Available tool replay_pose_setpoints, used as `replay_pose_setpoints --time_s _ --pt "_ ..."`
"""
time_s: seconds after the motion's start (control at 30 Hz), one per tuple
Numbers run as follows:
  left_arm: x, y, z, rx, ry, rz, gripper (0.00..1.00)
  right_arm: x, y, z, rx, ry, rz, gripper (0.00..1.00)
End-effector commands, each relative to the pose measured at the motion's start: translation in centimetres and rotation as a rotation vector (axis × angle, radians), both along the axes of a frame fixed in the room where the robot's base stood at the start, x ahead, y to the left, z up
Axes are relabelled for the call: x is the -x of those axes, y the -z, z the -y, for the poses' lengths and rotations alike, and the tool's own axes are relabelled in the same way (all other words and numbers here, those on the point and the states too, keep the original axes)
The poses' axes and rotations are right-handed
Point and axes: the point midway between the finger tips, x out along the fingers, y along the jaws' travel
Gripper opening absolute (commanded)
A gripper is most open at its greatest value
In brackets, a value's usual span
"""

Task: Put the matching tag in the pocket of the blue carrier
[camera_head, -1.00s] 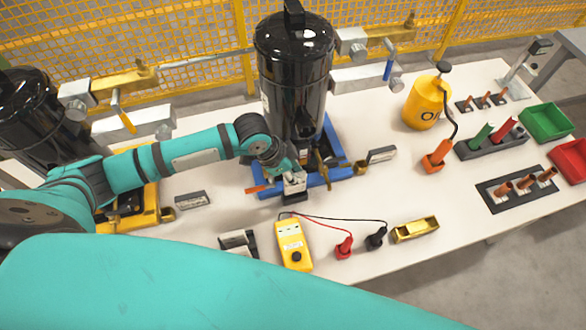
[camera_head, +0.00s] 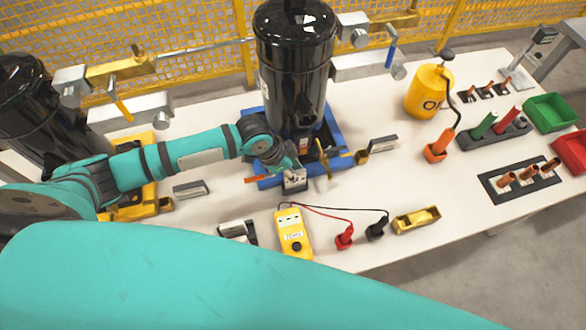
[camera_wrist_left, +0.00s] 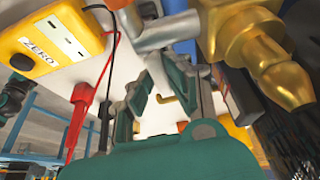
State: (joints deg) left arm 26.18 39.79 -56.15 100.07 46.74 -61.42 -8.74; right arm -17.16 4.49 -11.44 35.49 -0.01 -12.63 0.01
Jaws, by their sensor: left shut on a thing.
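The blue carrier (camera_head: 334,126) stands at the table's middle under a tall black compressor (camera_head: 297,70). My left gripper (camera_head: 295,182) is at the carrier's front edge, above or against it; I cannot tell if it touches. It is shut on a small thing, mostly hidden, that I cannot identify. The carrier's pocket is not clearly visible. Small dark blocks with pale faces, perhaps tags, lie left (camera_head: 190,189) and right (camera_head: 383,143) of the carrier. My right gripper is out of view.
In front lie a yellow meter (camera_head: 293,232) with red and black leads and a brass tray (camera_head: 416,220). A yellow oil can (camera_head: 430,92), a green bin (camera_head: 550,113) and a red bin (camera_head: 572,152) stand at the right. Brass fittings (camera_head: 322,158) are close beside my gripper.

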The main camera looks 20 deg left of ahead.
Motion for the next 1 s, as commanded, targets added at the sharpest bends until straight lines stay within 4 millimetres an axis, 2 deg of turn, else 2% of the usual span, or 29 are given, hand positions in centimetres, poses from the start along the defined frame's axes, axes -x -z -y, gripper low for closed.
replay_pose_setpoints --time_s 0.77,0.8,1.0 --pt "0.0 1.2 0.0 0.001 0.000 0.000 0.00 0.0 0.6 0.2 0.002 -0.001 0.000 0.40" --pt "0.0 1.2 0.0 0.001 0.000 0.001 0.18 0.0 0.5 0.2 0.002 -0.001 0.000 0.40" --pt "0.0 1.2 0.0 0.001 0.000 0.001 0.43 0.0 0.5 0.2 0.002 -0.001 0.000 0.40"
